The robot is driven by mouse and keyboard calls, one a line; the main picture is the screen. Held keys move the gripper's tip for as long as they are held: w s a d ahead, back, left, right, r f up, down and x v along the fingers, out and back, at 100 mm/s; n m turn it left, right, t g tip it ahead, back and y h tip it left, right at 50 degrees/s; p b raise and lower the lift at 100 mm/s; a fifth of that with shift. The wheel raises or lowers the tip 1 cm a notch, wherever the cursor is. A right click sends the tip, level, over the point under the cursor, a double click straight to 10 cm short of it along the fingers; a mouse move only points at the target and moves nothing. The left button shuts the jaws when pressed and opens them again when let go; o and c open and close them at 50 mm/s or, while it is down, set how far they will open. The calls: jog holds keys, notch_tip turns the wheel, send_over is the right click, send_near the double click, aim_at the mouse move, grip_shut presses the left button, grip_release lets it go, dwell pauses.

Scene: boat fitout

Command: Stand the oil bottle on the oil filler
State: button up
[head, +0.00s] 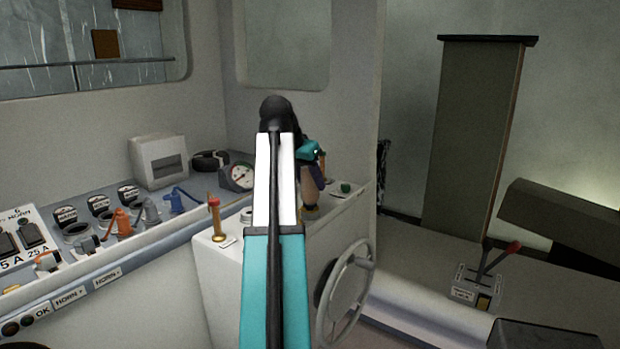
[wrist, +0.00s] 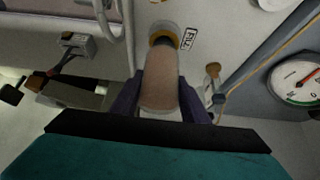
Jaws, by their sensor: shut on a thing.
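The oil bottle (wrist: 160,88), a pale brown cylinder, is between the two dark fingers of my gripper (wrist: 160,78) in the wrist view. My gripper is shut on it. In the head view the bottle (head: 309,190) looks roughly upright above the console top, partly hidden behind my arm. The oil filler shows as a yellow ring (wrist: 164,40) at the bottle's far end, with a small label beside it. In the head view a bit of yellow (head: 310,213) shows under the bottle. I cannot tell whether the bottle touches or sits in the filler.
A red-topped brass fitting (head: 215,217) stands left of my arm and a green knob (head: 346,187) lies to the right on the console. The steering wheel (head: 345,291) is in front. A round gauge (head: 237,177) and switch panels line the left. A red-knobbed lever (head: 497,258) stands right.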

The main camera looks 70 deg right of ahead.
jog(key=shift+f, duration=0.3)
dwell(0.4)
jog(key=o, duration=1.3)
jog(key=shift+o, duration=0.2)
jog(key=shift+r, duration=0.1)
jog(key=b+v, duration=0.1)
jog(key=v, duration=1.2)
jog(key=shift+a+r+b, duration=0.15)
jog(key=shift+r+b, duration=0.1)
jog(key=shift+b, duration=0.15)
